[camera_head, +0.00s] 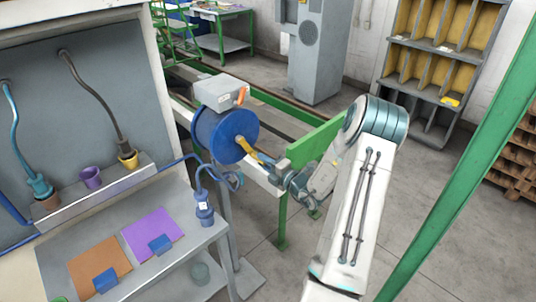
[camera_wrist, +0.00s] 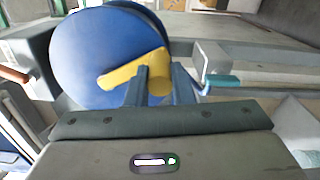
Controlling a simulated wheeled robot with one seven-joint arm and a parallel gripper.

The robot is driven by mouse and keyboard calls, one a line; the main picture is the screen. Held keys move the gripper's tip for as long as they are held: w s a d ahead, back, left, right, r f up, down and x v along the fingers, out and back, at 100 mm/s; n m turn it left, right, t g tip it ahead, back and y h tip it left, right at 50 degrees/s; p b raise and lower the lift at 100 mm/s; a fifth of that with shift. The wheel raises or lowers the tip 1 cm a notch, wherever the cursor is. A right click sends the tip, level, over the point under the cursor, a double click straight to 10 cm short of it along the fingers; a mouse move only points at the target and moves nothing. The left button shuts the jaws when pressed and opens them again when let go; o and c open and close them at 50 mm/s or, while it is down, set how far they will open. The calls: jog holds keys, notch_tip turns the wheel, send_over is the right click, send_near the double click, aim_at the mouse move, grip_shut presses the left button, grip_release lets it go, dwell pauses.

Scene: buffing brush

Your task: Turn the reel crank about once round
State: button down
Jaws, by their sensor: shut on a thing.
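The blue reel (camera_head: 222,137) is mounted on a stand beside the workbench, with its round face toward my arm. A yellow crank (camera_head: 244,147) sticks out from the middle of that face. In the wrist view the reel (camera_wrist: 75,55) fills the upper left, and the crank arm (camera_wrist: 120,76) points left and slightly down from its knob end. My gripper (camera_head: 265,164) is at the crank's outer end. In the wrist view its two fingers (camera_wrist: 160,88) are shut around the yellow crank handle, which is partly hidden between them.
A grey box (camera_head: 218,92) with an orange lever sits above the reel. A green beam (camera_head: 315,140) stands close behind my wrist. The workbench at left holds a blue bottle-like tool (camera_head: 204,208) on a hose. In the wrist view a teal-handled lever (camera_wrist: 222,81) is right of the fingers.

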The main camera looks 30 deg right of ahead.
jog(key=shift+s+a+f, duration=0.2)
jog(key=shift+a, duration=0.4)
jog(key=shift+s+a+f, duration=0.15)
jog(key=shift+a+f, duration=0.1)
jog(key=shift+a, duration=0.35)
jog(key=shift+s+a+f, duration=0.2)
jog(key=shift+a, duration=0.4)
jog(key=shift+p, duration=0.3)
jog(key=c, duration=1.3)
grip_release()
jog(key=shift+a, duration=0.1)
jog(key=shift+o, duration=0.2)
jog(key=b+v, duration=0.3)
jog(key=v, duration=1)
jog(key=shift+s, duration=0.35)
